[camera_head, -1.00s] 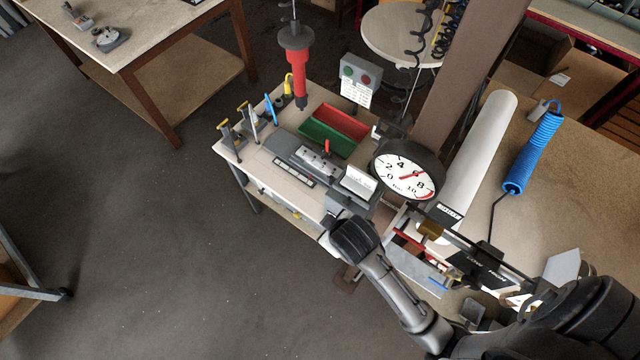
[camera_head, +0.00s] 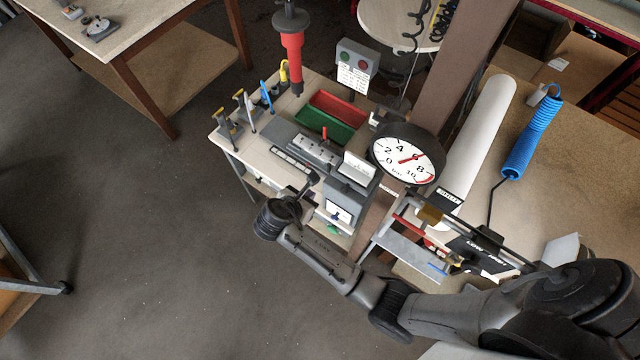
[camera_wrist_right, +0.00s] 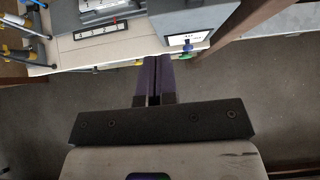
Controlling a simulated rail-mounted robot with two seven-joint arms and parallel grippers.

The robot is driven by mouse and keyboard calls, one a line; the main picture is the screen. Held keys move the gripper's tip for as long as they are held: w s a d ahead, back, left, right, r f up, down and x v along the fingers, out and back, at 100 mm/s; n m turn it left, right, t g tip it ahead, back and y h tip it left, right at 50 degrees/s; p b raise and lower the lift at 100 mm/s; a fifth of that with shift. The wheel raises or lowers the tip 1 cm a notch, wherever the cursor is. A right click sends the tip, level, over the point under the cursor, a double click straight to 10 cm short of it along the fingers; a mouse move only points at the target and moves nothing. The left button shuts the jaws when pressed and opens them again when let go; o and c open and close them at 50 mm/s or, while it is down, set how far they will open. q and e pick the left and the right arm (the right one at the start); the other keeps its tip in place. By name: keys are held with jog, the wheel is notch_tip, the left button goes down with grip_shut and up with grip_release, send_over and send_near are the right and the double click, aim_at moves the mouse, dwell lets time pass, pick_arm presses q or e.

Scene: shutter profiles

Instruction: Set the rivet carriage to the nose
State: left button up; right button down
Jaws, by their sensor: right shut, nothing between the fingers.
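A grey metal fixture (camera_head: 312,150) lies on the small bench, with several light plates on top and a small red upright pin (camera_head: 324,133). A white-and-black marked strip (camera_head: 292,160) runs along its front; the strip also shows in the wrist view (camera_wrist_right: 100,32). I cannot tell which part is the rivet carriage or which is the nose. My right gripper (camera_head: 314,178) is in front of the bench edge, near the fixture's right end, apart from it. In the wrist view its dark fingers (camera_wrist_right: 153,68) are together and empty. My left gripper is not in view.
Behind are a green bin (camera_head: 325,132), a red bin (camera_head: 338,112) and a hanging red tool (camera_head: 292,55). A round dial (camera_head: 407,153) hangs to the right.

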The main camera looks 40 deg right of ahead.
send_near(334, 176)
notch_tip(334, 176, down, 4)
jog(key=d+p, duration=0.1)
jog(key=w+d, duration=0.1)
jog(key=d, duration=0.1)
jog(key=shift+d+p, duration=0.15)
jog(key=shift+p, duration=0.2)
jog(key=shift+w+d+f, duration=0.1)
jog(key=shift+w+d, duration=0.1)
jog(key=shift+d, duration=0.45)
